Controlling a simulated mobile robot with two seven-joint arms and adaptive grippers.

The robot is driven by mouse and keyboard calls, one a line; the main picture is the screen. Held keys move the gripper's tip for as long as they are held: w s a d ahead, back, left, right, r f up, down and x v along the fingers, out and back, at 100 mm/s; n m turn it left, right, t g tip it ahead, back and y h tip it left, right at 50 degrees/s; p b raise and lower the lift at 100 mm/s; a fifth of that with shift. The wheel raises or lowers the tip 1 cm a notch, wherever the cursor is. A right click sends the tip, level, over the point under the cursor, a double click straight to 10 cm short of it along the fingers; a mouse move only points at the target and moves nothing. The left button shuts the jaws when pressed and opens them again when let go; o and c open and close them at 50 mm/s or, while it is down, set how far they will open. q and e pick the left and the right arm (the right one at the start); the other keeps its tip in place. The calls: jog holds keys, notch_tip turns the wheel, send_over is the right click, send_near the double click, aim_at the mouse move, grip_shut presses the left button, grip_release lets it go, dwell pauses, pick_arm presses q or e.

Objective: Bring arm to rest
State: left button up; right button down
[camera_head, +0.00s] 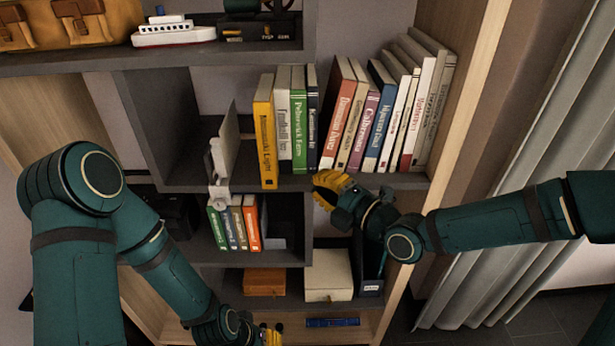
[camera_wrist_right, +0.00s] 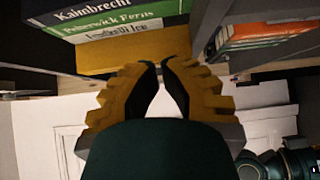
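My right gripper (camera_head: 328,188), with yellow fingers, is in front of the shelf edge just below the row of upright books, near the yellow book (camera_head: 265,130). The right wrist view shows its fingertips (camera_wrist_right: 160,66) close together, with no object between them. The right arm reaches in from the right. My left gripper (camera_head: 272,335) is low at the bottom edge of the head view, partly cut off, in front of the lower shelves. Its finger opening cannot be made out.
The bookshelf (camera_head: 180,180) holds several upright books, a bookend (camera_head: 222,160), a small row of books (camera_head: 252,222), an orange box (camera_head: 264,281) and a white box (camera_head: 328,275). A toy ship (camera_head: 172,30) stands above. Curtains (camera_head: 540,150) hang at right.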

jog(key=s+d+f+m+g+h, duration=0.2)
jog(key=s+f+m, duration=0.4)
jog(key=f+m, duration=0.3)
jog(key=s+d+f+m+g+h, duration=0.2)
jog(key=s+f+m+g+h, duration=0.2)
jog(key=f+m, duration=0.6)
jog(key=s+d+f+m+g+h, duration=0.2)
jog(key=s+f+m+g, duration=0.3)
jog(key=f, duration=0.9)
jog(key=s+m+h, duration=0.1)
jog(key=s+m, duration=0.2)
jog(key=m, duration=0.2)
jog(key=shift+d+p, duration=0.2)
jog(key=shift+p, duration=0.1)
